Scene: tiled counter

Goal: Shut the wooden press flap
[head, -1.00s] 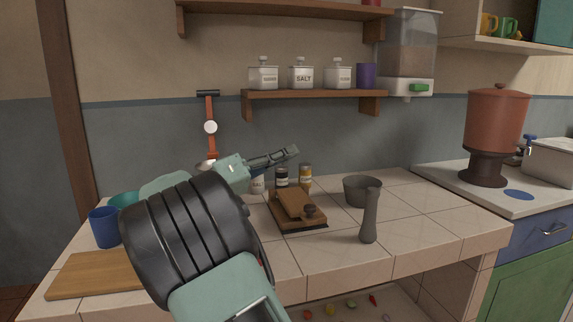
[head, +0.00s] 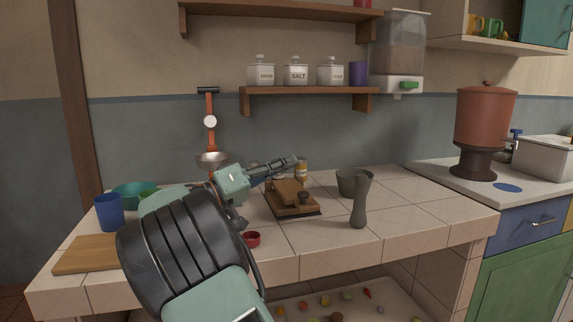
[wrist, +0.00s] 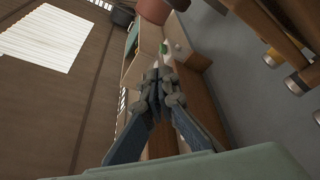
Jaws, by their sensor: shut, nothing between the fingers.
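The wooden press (head: 302,210) sits on the tiled counter, right of the middle, on a dark base with a dark round knob at its front. Its brown flap (head: 287,190) looks tilted, with the back part higher; how far it stands open is hard to tell. My gripper (head: 290,162) is shut and empty, pointing right, just above and behind the flap in the head view. I cannot tell whether it touches the press. The wrist view shows the closed fingers (wrist: 157,78), but the press cannot be made out there.
A dark stone mortar (head: 354,183) and an upright pestle (head: 361,203) stand right of the press. Spice jars (head: 302,170) behind it are partly hidden by my gripper. A small red dish (head: 252,239) lies front left. Blue cup (head: 109,212) and cutting board (head: 86,254) are at left.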

